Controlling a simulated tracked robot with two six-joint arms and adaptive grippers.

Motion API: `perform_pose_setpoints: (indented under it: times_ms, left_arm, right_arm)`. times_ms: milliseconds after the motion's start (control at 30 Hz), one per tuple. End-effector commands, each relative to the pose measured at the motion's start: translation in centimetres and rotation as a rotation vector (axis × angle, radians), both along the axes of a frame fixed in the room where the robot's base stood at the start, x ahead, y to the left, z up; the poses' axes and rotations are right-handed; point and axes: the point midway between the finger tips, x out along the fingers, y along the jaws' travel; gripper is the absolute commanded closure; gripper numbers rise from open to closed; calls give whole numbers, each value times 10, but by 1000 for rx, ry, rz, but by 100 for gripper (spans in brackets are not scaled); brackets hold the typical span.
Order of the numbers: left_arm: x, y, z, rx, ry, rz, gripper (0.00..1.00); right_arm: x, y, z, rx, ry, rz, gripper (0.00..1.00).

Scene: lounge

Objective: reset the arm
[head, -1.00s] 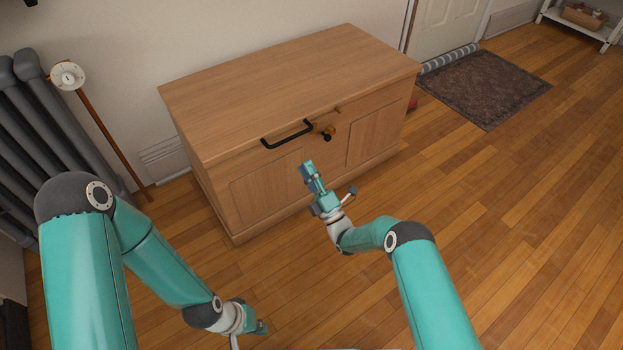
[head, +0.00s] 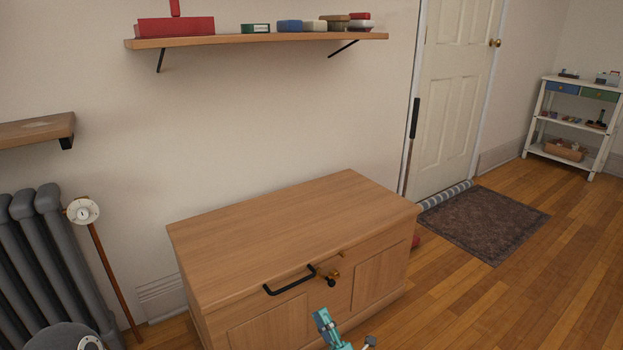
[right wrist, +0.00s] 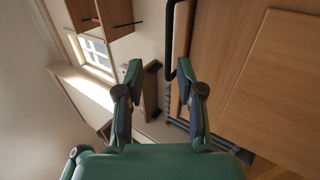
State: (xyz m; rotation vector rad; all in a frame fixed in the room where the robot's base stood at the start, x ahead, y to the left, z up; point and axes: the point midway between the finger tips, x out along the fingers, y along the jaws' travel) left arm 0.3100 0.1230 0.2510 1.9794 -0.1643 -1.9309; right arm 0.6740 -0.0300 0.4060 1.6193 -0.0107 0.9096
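My right gripper (head: 321,313) is at the bottom edge of the head view, in front of the wooden chest (head: 290,227). In the right wrist view my right gripper (right wrist: 160,72) has its two fingers spread apart with nothing between them. The chest's front has a black bar handle (head: 289,283) and a brass latch with a dark knob (head: 331,279). The handle also shows beside the right finger in the wrist view (right wrist: 169,42), and I cannot tell its exact distance. My left gripper is out of both views.
The lid of the chest is shut. A grey radiator (head: 52,262) with a round dial stands at the left. A wall shelf (head: 262,39) holds boxes and tins. A dark mat (head: 484,224) lies by the door (head: 450,100). The floor at the right is clear.

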Motion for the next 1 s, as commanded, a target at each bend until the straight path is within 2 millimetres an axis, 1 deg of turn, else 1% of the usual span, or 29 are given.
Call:
perform_pose_setpoints:
  times_ms: [33, 100, 167, 267, 367, 400, 467, 500, 567, 600, 667, 700, 767, 800, 867, 900, 1000]
  left_arm:
    - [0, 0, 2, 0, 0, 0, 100]
    - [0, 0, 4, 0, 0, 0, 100]
    - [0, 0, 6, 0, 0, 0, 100]
    - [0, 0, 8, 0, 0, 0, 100]
    - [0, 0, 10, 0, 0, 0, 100]
    - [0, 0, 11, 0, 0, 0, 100]
    - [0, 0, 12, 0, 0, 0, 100]
    - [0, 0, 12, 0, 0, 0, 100]
    - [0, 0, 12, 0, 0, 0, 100]
    - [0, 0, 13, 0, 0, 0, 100]
    - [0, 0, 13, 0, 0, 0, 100]
    - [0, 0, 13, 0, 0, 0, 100]
    - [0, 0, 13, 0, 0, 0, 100]
    - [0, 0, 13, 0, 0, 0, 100]
    - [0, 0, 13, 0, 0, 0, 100]
    - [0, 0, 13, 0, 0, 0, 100]
    - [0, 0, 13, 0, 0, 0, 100]
  right_arm:
    - [6, -13, 20, -2, -18, -15, 63]
    - [11, -31, 40, 4, 0, -42, 63]
    - [14, -46, 48, 2, 70, -72, 63]
    - [16, -69, 39, 43, 302, -90, 63]
    - [0, -88, 12, 151, 625, -92, 63]
    - [-12, -95, -4, 212, 773, -98, 63]
    - [-41, -103, -29, 326, 1008, -113, 63]
    - [-65, -107, -48, 413, 1171, -131, 63]
    - [-106, -110, -72, 548, 1394, -171, 63]
    - [-133, -110, -86, 636, 1526, -205, 63]
    - [-175, -109, -103, 763, 1704, -265, 63]
    - [-201, -108, -112, 840, 1806, -309, 63]
    - [-238, -106, -122, 948, 1939, -380, 63]
    - [-259, -104, -127, 1013, 2013, -428, 63]
    - [-290, -101, -133, 1103, 2111, -504, 63]
    - [-309, -99, -136, 1161, 2170, -558, 63]
    - [-349, -95, -140, 1333, 2287, -717, 63]
